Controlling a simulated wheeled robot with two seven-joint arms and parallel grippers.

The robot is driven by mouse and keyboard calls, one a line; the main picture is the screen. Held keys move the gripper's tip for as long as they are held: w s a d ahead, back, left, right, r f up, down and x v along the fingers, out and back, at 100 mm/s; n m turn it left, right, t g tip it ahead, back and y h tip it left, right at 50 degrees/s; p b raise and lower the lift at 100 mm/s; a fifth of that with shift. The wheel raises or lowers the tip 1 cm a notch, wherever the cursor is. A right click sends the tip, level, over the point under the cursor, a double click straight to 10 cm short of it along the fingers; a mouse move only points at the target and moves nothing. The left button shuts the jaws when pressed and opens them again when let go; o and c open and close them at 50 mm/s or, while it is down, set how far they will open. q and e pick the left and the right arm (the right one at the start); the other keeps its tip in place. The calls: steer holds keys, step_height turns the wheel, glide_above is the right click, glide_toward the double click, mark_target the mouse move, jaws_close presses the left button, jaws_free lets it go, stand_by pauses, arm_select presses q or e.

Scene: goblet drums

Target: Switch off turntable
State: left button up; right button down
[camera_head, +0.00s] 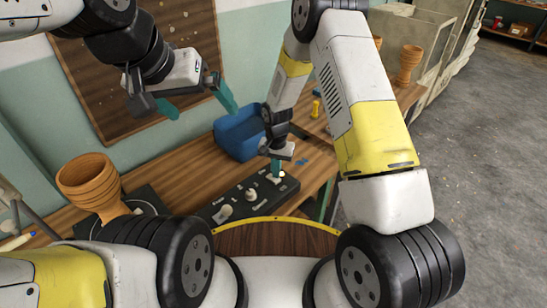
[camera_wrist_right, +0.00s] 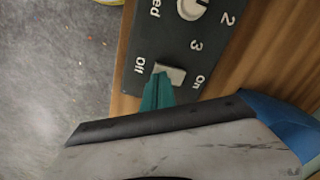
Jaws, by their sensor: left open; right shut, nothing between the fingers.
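The turntable (camera_head: 145,203) is a dark platform at the lower left of the head view, with a wooden goblet (camera_head: 90,183) on it. The black control panel (camera_head: 238,208) lies to its right and carries pale knobs. In the right wrist view, the panel (camera_wrist_right: 158,38) shows a small grey switch (camera_wrist_right: 172,74) between the labels "Off" and "On". My right gripper (camera_head: 276,168) is shut and empty. Its green tips (camera_wrist_right: 158,88) are at the "Off" side of the switch; I cannot tell whether they touch it. My left gripper (camera_head: 203,108) is open and empty, raised above the bench.
A blue bin (camera_head: 238,135) stands behind the panel on the wooden bench (camera_head: 185,165). A yellow object (camera_head: 316,108) and wooden goblets (camera_head: 409,63) are further back. A dark brown board (camera_head: 90,80) hangs on the wall behind my left gripper. Grey floor is open at right.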

steer(key=shift+f, duration=0.95)
stand_by(0.6)
steer(key=shift+r, duration=3.5)
